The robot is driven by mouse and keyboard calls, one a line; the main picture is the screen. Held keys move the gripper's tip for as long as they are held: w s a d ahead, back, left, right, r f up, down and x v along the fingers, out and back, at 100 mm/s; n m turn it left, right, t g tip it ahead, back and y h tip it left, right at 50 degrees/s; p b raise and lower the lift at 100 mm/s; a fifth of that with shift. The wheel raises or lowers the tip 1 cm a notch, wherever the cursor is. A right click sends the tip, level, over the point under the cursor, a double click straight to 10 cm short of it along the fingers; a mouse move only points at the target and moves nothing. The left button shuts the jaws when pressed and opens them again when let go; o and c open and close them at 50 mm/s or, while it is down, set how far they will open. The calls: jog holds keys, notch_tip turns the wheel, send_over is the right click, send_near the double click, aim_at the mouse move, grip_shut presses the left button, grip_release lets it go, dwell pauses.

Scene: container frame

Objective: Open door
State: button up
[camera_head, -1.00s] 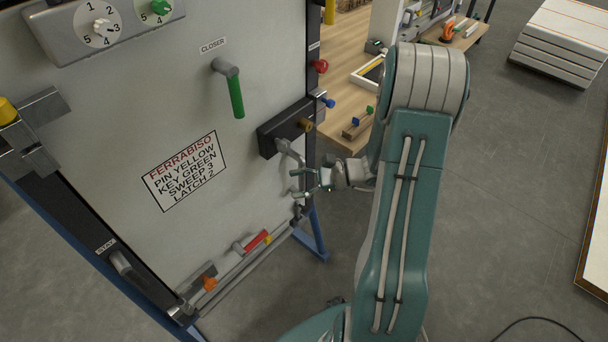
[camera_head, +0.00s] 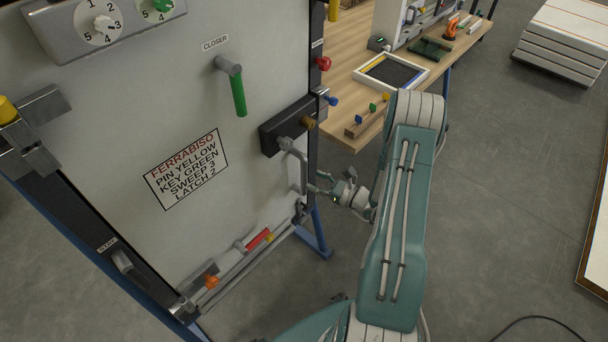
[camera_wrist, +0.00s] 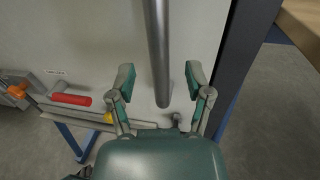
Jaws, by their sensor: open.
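The pale door (camera_head: 215,130) stands upright at the left in the head view. Its grey pull handle (camera_head: 296,165) is near the right edge, below a black lock block (camera_head: 285,128) with a brass-coloured knob (camera_head: 308,122). My gripper (camera_head: 316,183) is open beside the lower part of the handle. In the wrist view, the grey handle bar (camera_wrist: 158,45) runs down between the spread fingers of my gripper (camera_wrist: 160,78), with gaps on both sides. Whether the bar lies fully between the fingertips in depth is unclear. A green lever (camera_head: 237,95) hangs under "CLOSER".
A sign (camera_head: 187,169) reads pin yellow, key green, sweep 3, latch 2. Dials (camera_head: 102,24) are at top left, a yellow-topped pin (camera_head: 7,110) at left. A red-handled bolt (camera_head: 258,239) is low on the door.

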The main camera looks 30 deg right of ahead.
aim_at(304, 175)
jog(key=shift+x, duration=2.2)
grip_shut()
